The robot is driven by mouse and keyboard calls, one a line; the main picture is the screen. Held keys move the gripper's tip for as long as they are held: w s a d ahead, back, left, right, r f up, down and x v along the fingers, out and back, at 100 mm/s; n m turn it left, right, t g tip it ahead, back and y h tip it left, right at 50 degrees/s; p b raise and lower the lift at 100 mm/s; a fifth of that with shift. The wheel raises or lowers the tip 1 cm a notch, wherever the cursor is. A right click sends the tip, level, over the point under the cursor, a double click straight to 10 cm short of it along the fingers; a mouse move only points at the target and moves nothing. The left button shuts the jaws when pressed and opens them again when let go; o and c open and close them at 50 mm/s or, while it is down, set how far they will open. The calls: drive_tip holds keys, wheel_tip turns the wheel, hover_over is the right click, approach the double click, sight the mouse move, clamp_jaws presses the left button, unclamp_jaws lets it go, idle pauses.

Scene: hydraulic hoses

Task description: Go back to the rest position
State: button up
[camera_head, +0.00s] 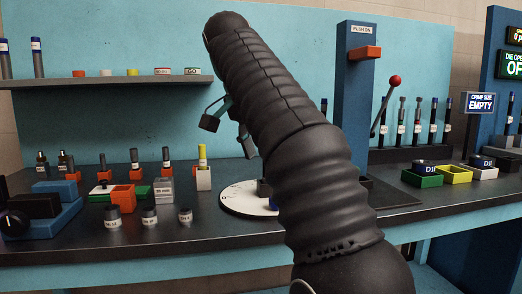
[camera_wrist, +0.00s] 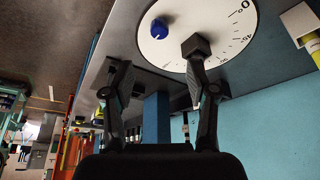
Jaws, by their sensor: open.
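My gripper (camera_head: 229,136) is open and empty at the end of my raised black, sleeved arm. In the head view it hangs above the bench, in front of the blue back panel. In the wrist view both fingers of my gripper (camera_wrist: 158,92) are spread apart with nothing between them. A white dial plate (camera_head: 236,200) with degree marks lies on the bench below, partly hidden by my arm. The dial plate (camera_wrist: 222,20) shows in the wrist view with a blue piece (camera_wrist: 160,29) and a black block (camera_wrist: 196,45) on it.
A blue post (camera_head: 357,120) with an orange bracket and a red-knobbed lever (camera_head: 394,82) stand right of my arm. A shelf (camera_head: 110,81) runs along the left. Small fittings, an orange bin (camera_head: 122,199) and coloured trays (camera_head: 453,174) crowd the dark bench.

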drive_tip(key=s+d+f+n+y, duration=0.1)
drive_tip(key=s+d+f+n, duration=0.1)
drive_tip(key=s+d+f, duration=0.4)
drive_tip(key=s+d+f+n+y, duration=0.1)
drive_tip(key=s+d+f+n, duration=0.25)
drive_tip(key=d, duration=0.45)
drive_tip(key=s+d+f+n+t, duration=0.1)
drive_tip(key=s+d+f, duration=0.1)
drive_tip(key=s+f, duration=0.5)
drive_tip(key=s+d+f, duration=0.3)
drive_tip(key=s+f, duration=0.4)
drive_tip(key=f, duration=0.8)
drive_tip(key=shift+s+d+n+t+y, duration=0.35)
drive_tip(key=shift+t+y, duration=0.05)
